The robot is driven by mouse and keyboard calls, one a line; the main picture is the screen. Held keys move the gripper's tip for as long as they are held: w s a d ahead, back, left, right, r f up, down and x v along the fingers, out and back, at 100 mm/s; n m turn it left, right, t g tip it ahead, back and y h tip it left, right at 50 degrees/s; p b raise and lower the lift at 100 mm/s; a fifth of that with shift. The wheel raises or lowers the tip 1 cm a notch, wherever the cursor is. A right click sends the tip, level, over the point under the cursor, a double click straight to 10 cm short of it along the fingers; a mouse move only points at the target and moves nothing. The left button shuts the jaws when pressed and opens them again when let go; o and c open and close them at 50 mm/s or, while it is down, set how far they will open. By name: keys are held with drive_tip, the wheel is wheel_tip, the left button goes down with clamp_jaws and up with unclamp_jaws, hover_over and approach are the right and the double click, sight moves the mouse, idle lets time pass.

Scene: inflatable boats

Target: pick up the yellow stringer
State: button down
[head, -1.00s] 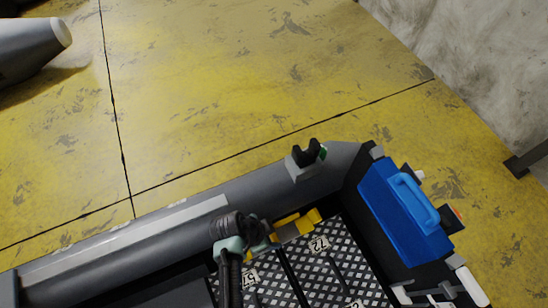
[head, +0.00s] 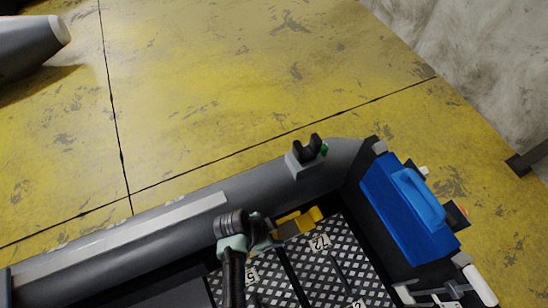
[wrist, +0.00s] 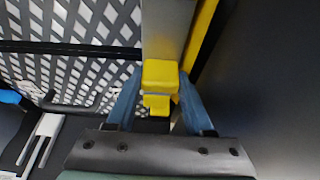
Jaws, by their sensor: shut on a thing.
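The yellow stringer (head: 311,216) lies along the inner side of the grey boat tube, beside the patterned floor panel. In the wrist view its yellow end piece (wrist: 160,74) sits between the two blue fingers of my gripper (wrist: 158,104). A grey metal length and a yellow strip run on from that end piece. My gripper is shut on the stringer. In the head view my gripper (head: 272,232) is at the stringer's left end, partly hidden by my wrist.
The grey boat tube (head: 130,238) borders the far side. A blue case (head: 405,208) stands at the boat's right end. A black forked holder (head: 307,149) sits on the tube. The checkered floor panel (head: 345,255) carries number labels. The yellow ground (head: 220,80) beyond is open.

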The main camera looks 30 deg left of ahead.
drive_tip(key=shift+r, duration=0.1)
wheel_tip(320, 180, up, 10)
drive_tip(key=shift+f+p, duration=0.1)
drive_tip(key=shift+p, duration=0.65)
wheel_tip(320, 180, up, 5)
drive_tip(key=p, duration=0.5)
idle(0.4)
